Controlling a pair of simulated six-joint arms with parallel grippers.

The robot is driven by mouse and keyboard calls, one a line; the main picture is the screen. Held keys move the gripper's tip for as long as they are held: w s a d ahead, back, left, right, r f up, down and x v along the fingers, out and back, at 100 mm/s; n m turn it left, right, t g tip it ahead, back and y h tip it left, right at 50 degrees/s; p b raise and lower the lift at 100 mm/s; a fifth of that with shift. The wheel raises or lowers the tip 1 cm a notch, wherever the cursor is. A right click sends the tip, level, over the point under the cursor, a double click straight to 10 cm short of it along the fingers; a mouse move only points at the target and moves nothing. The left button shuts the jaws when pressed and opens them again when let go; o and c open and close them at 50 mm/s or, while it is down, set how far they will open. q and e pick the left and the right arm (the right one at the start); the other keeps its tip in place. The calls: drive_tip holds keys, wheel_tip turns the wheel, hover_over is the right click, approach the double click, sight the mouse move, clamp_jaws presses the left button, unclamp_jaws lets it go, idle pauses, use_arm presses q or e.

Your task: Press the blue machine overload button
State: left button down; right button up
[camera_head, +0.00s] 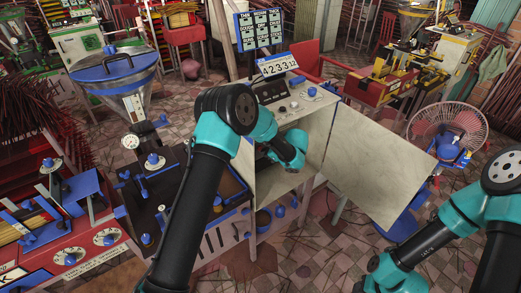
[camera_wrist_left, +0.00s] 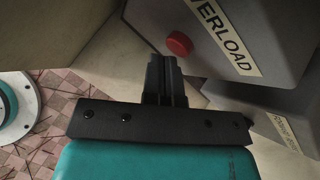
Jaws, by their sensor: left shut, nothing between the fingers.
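The blue machine has a blue-lidded hopper (camera_head: 115,68) and a pale control cabinet (camera_head: 318,112) with its door (camera_head: 375,165) standing open. My left arm reaches into the open cabinet; its gripper fingers are hidden in the head view. In the left wrist view, a red round button (camera_wrist_left: 179,43) sticks out of a grey box with a label (camera_wrist_left: 222,36) reading "...VERLOAD". My left gripper (camera_wrist_left: 163,62) is shut and empty, its tips close to the lower left of the button. I cannot tell whether they touch it. My right gripper is out of view.
A second grey box with a partly readable label (camera_wrist_left: 285,130) sits below the overload box. A counter display (camera_head: 278,66) and several knobs are on the cabinet top. A fan (camera_head: 447,130) stands at the right, and a red machine (camera_head: 75,250) at lower left.

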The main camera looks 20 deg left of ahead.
use_arm(q)
drive_tip(key=shift+s+d, duration=0.3)
drive_tip(key=shift+d, duration=0.15)
drive_tip(key=shift+s+d, duration=0.1)
drive_tip(key=shift+d, duration=0.05)
drive_tip(key=s+d, duration=0.1)
drive_tip(key=d, duration=0.1)
drive_tip(key=s+d, duration=0.1)
drive_tip(key=shift+s+d, duration=0.4)
idle(0.7)
